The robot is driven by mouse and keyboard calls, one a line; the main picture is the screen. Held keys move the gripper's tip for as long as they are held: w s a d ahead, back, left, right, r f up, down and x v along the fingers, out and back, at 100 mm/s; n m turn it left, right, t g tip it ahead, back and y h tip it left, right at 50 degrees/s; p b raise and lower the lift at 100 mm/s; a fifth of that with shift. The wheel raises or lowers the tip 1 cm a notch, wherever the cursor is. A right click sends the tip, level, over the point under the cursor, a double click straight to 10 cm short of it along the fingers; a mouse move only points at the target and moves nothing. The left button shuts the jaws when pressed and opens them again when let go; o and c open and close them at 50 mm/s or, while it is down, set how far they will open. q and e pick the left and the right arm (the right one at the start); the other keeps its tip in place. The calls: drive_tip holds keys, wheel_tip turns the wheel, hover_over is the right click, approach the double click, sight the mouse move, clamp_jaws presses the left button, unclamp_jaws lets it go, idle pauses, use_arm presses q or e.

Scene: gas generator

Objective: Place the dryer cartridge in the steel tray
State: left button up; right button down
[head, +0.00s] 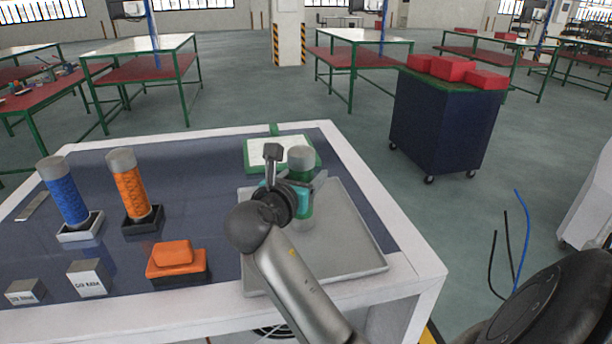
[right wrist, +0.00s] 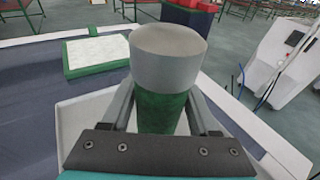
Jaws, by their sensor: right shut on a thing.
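The green cartridge with a grey cap (head: 301,158), which I take for the dryer cartridge, is upright over the back part of the steel tray (head: 345,250). My right gripper (head: 300,187) is shut on it. In the right wrist view the grey cap (right wrist: 168,58) stands above the fingers, with the green body (right wrist: 161,112) between them. The fingers and arm hide part of the cartridge and tray. I cannot tell whether its base touches the tray floor. My left gripper is not in view.
A blue cartridge (head: 63,194) and an orange cartridge (head: 131,188) stand in holders at the left. An orange block on a dark base (head: 176,262) and two labelled grey blocks (head: 88,279) sit in front. A green-framed board (head: 281,152) lies behind the tray.

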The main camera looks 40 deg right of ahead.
drive_tip(key=shift+c, duration=0.7)
unclamp_jaws()
drive_tip(key=v, duration=1.2)
drive_tip(key=shift+p, duration=0.3)
